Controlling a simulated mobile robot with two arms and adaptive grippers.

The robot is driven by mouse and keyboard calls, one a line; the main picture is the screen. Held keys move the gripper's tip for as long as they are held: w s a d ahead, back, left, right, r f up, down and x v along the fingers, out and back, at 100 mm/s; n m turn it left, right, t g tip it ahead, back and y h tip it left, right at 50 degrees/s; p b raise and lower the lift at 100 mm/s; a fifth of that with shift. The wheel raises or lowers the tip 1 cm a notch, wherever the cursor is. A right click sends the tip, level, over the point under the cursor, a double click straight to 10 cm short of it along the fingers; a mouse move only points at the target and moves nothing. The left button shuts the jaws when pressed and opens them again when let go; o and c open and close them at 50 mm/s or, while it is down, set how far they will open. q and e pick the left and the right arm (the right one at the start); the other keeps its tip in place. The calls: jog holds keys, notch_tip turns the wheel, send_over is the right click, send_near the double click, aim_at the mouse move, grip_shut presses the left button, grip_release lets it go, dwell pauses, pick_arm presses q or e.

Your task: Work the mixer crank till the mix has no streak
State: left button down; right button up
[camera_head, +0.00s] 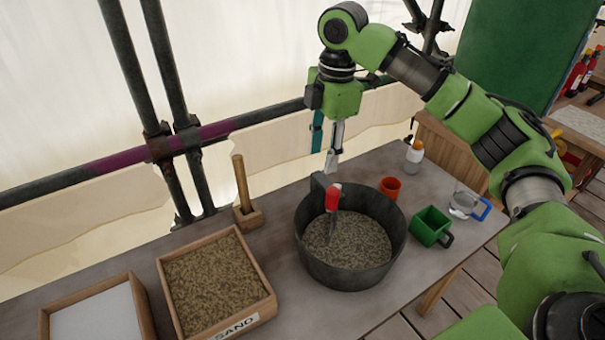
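A dark mixing tub (318,258) stands on the grey bench and holds a speckled grey-brown mix (355,243). I see no clear pale streak in it, though the picture is small. A red handle (332,197) on a metal shank stands upright in the left part of the tub; it appears to be the crank. My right gripper (333,168) points down above the tub's back rim, above the red handle and apart from it. Its fingers are seen nearly edge-on, so their gap is hidden. Nothing shows in its grasp. My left gripper is out of view.
A sand tray (243,327) and a tray of white material (145,305) stand left of the tub. A wooden upright handle (241,182) stands behind them. An orange cup (390,187), green measure (430,226), glass jug (463,204) and bottle (414,155) stand to the right. Scaffold poles (160,80) rise behind.

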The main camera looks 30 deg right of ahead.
aim_at(333, 190)
jog(key=shift+n+g+h, duration=0.3)
jog(key=shift+h, duration=0.1)
jog(key=f, duration=0.3)
jog(key=s+d+f+p, duration=0.1)
jog(key=f, duration=0.3)
jog(key=d+f, duration=0.1)
jog(key=f, duration=0.2)
jog(key=shift+s+f, duration=0.35)
jog(key=shift+f, duration=0.05)
jog(key=shift+f+p, duration=0.3)
jog(key=shift+f, duration=0.6)
grip_shut()
